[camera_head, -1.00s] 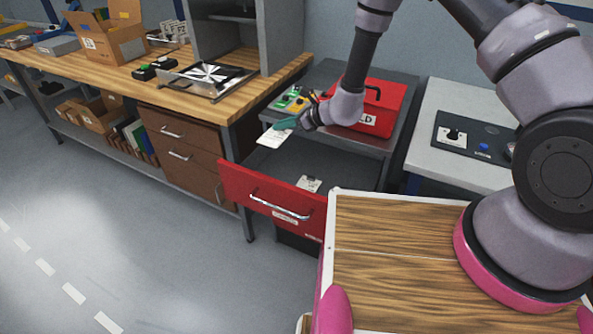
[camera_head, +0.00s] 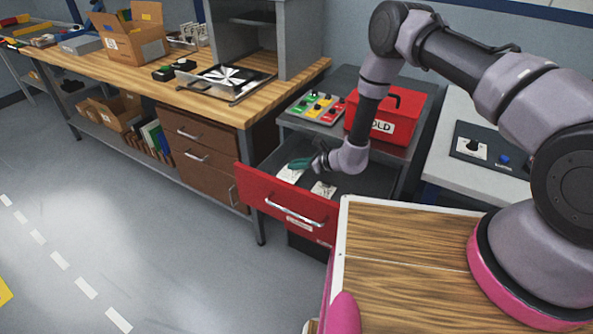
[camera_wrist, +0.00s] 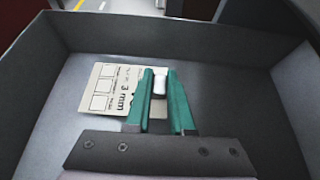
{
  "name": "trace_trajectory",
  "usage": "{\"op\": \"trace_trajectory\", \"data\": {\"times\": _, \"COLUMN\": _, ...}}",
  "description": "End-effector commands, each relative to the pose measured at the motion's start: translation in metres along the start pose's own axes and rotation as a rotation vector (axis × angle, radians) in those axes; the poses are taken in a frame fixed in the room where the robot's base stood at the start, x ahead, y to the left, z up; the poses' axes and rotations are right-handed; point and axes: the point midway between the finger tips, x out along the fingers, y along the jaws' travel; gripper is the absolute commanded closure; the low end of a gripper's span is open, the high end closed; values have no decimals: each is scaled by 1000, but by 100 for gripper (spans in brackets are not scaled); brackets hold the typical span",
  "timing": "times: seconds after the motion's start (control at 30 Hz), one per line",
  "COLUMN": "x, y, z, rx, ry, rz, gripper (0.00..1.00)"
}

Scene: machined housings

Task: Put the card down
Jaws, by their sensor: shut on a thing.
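The card (camera_head: 290,174) is pale with dark print. I cannot tell whether the card touches the drawer floor. A second pale card (camera_head: 323,189) lies in the drawer to the right of my gripper.
A wooden bench (camera_head: 215,103) stands left, a grey table (camera_head: 455,178) right. The drawer's right part is under my arm.

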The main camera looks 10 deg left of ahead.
Motion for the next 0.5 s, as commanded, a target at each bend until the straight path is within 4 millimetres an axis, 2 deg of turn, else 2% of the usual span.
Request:
{"op": "trace_trajectory", "data": {"times": 0.1, "x": 9, "y": 1, "z": -18, "rx": 1, "ry": 2, "rz": 1, "gripper": 100}}
{"op": "trace_trajectory", "data": {"times": 0.17, "x": 12, "y": 0, "z": -24, "rx": 1, "ry": 1, "rz": 1, "gripper": 100}}
{"op": "trace_trajectory", "data": {"times": 0.5, "x": 14, "y": 0, "z": -26, "rx": 1, "ry": 0, "rz": 0, "gripper": 100}}
